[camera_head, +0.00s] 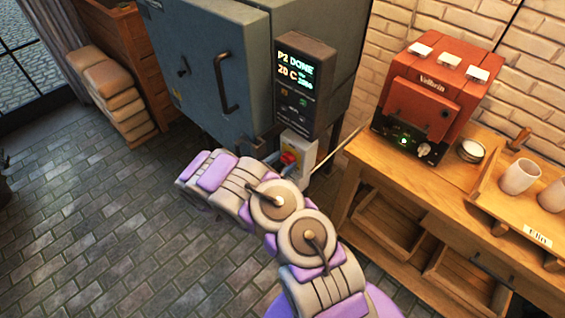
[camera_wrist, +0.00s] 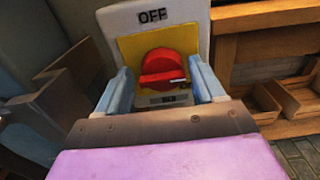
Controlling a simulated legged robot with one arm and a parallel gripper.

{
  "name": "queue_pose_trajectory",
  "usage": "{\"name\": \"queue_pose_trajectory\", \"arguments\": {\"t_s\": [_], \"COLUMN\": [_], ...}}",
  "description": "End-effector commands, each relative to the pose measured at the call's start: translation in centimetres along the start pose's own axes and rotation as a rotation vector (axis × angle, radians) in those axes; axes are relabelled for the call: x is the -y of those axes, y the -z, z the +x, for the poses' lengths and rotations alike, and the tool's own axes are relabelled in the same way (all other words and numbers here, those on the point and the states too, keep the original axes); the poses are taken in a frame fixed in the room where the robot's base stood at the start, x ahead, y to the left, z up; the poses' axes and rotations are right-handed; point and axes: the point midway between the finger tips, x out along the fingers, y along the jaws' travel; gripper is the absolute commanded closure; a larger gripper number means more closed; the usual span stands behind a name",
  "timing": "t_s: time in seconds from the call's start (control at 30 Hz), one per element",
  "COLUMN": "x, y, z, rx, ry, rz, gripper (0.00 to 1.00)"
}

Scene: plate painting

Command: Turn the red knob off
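The red knob (camera_wrist: 163,68) sits on a yellow plate on a pale switch box (camera_wrist: 190,14) marked OFF above it in the wrist view. A label below the knob is partly legible at most. The knob's handle bar lies roughly level across its face. My gripper (camera_wrist: 160,80) is open, with one blue finger to each side of the knob; I cannot tell if either touches it. In the head view the red knob (camera_head: 289,157) shows small on the box below the kiln's display, with my arm reaching to it and hiding part of the box.
A grey-blue kiln (camera_head: 205,60) stands behind, its display (camera_head: 300,80) reading "P2 DONE" and "20 C". A wooden bench (camera_head: 420,170) at right holds a red machine (camera_head: 435,95) and cups (camera_head: 520,176). Stacked sacks (camera_head: 110,90) stand at left. The brick floor at left is clear.

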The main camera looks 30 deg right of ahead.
Motion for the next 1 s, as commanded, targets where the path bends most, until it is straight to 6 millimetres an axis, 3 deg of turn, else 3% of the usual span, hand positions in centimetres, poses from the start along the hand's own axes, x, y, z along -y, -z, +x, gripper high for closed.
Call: {"name": "queue_pose_trajectory", "arguments": {"t_s": [0.47, 0.77, 1.0], "x": [-0.04, -0.15, -0.27], "y": [-0.02, -0.07, -0.10], "z": [0.03, -0.01, -0.01], "rx": [0.000, 0.001, 0.001], "ry": [0.000, -0.002, -0.002], "rz": [0.000, -0.041, -0.181], "gripper": [0.76, 0.76, 0.76]}}
